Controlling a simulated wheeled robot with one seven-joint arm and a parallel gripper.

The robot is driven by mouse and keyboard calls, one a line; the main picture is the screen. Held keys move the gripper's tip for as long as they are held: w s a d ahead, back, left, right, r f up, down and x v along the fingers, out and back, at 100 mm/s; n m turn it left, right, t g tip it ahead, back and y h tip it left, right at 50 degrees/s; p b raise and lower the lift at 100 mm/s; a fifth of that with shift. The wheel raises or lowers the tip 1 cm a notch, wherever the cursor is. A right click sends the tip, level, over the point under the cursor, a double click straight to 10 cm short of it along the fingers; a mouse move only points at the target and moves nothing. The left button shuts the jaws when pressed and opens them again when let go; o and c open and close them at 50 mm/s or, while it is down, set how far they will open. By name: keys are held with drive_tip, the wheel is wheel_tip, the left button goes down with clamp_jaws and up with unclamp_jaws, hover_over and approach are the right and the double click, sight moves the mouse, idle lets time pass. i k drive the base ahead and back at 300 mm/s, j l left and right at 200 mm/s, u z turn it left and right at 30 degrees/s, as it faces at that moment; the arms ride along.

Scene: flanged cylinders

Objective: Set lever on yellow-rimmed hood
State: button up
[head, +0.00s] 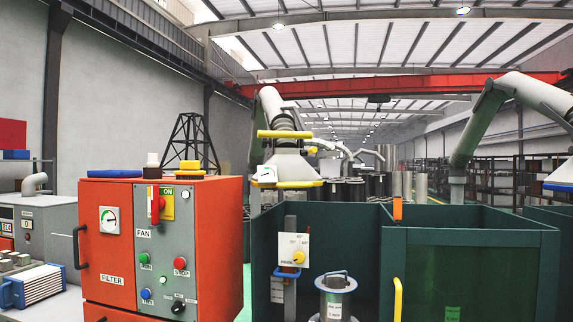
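The yellow-rimmed hood (292,166) hangs in the middle of the head view, above the left green booth. It is a pale grey funnel on the end of a ribbed grey duct, with a yellow rim along its lower edge and a yellow bar across its top. A small white plate with a dark mark, possibly the lever (265,175), shows at the hood's lower left; it is too small to tell its setting. My gripper is not in view.
An orange cabinet (108,245) with a grey switch panel stands at left. Green booth walls (470,228) fill the right. Inside the left booth are an angle plate (294,249) with a yellow knob and a flanged metal cylinder (336,297). A blue-rimmed hood (562,175) hangs far right.

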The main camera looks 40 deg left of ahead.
sight(303, 153)
drive_tip(key=i+l+u, duration=0.45)
drive_tip(key=u, duration=0.2)
drive_tip(key=i+l+u, duration=0.45)
drive_tip(key=l+u, duration=0.15)
drive_tip(key=i+l+u, duration=0.1)
drive_tip(key=l+u, duration=0.2)
drive_tip(key=l, duration=0.2)
drive_tip(key=i+l+u, duration=0.1)
drive_tip(key=l+u, duration=0.65)
drive_tip(key=l, duration=0.9)
